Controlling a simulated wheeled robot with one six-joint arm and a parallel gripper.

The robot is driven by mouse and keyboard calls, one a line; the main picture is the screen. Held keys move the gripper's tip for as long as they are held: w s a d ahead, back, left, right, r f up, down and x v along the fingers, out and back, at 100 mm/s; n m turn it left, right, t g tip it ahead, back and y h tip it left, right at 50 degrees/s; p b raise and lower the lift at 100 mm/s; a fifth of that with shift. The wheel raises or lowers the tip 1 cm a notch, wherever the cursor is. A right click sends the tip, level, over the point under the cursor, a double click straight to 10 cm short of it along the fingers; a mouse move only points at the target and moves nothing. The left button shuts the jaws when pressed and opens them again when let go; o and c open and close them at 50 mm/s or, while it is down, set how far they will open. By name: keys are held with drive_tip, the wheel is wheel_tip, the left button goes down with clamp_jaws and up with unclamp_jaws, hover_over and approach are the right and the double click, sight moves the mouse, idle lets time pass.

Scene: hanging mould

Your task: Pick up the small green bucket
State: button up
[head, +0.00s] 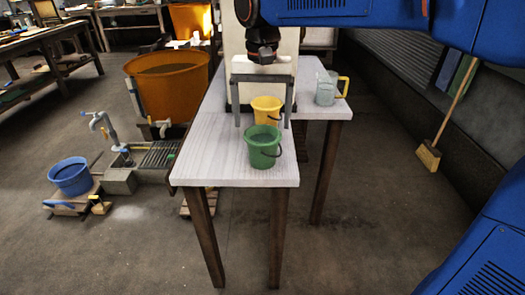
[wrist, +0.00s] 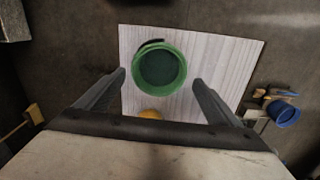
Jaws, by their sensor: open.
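The small green bucket (head: 264,147) stands upright near the front edge of the white wooden table (head: 205,170), with a dark handle at its side. In the wrist view the green bucket (wrist: 159,68) is seen from above, ahead of and between the fingertips. My gripper (head: 261,124) is open and empty, its two fingers pointing down on either side of a yellow bucket (head: 267,110) just behind the green one. In the wrist view my gripper (wrist: 159,76) shows both fingers wide apart. A bit of the yellow bucket (wrist: 150,115) shows at the palm's edge.
A large orange tub (head: 168,85) and a blue bucket (head: 70,177) are left of the table. A broom (head: 430,155) leans at right.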

sight(263, 136)
drive_tip(key=shift+s+d+f, duration=0.1)
drive_tip(key=shift+s+f, duration=0.05)
drive_tip(key=shift+f, duration=3)
drive_tip(key=c, duration=1.4)
drive_tip(key=shift+r, duration=0.15)
